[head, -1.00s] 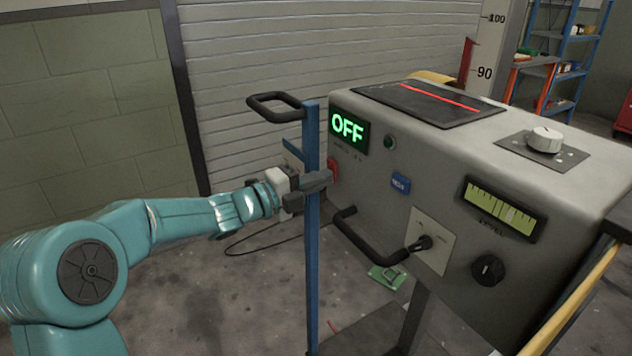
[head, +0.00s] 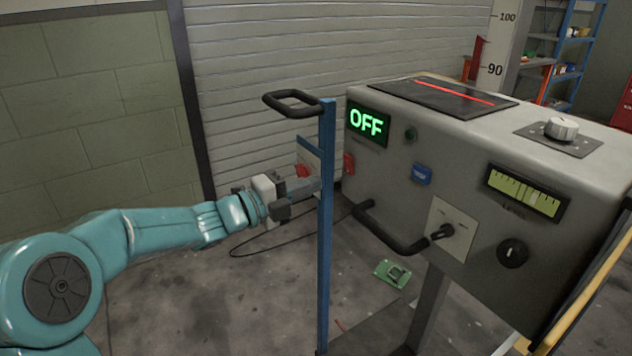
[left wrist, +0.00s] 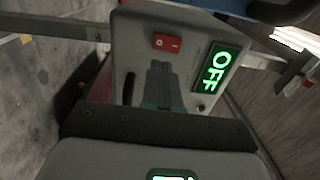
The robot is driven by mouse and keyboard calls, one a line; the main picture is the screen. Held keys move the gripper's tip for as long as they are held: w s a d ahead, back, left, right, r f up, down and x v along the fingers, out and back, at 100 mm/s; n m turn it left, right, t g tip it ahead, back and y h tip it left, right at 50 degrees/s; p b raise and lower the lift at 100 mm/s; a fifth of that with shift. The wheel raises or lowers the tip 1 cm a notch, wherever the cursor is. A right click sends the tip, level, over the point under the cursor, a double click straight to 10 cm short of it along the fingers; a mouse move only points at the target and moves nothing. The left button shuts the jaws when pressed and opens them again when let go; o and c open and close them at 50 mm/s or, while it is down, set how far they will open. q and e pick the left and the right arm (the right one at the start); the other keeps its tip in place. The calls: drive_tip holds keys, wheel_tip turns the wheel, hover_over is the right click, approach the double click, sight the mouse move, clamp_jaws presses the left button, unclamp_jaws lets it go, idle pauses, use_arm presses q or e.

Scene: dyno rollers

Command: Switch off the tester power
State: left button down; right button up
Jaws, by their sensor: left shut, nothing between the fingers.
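The tester (head: 400,185) is a grey box on a stand. Its display (head: 368,123) reads OFF in green. A red switch (head: 348,163) sits below the display, at the panel's left edge. In the left wrist view the red rocker switch (left wrist: 167,43) is beside the OFF display (left wrist: 216,70). My left gripper (head: 318,187) is left of the panel and apart from the switch, near the blue post. Its shut, empty fingers (left wrist: 160,72) point at the panel just below the switch in the wrist picture. My right gripper is out of view.
A blue post (head: 326,240) with a black handle (head: 292,102) stands close to my left gripper. A black bar handle (head: 385,235) juts from the tester's front. A blue button (head: 421,174) and black knob (head: 513,253) are further right. A green item (head: 391,274) lies on the floor.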

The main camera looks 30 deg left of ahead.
use_arm(q)
drive_tip(key=v, duration=0.6)
drive_tip(key=shift+s+a+f, duration=0.2)
drive_tip(key=shift+s, duration=0.2)
drive_tip(key=shift+d, duration=0.1)
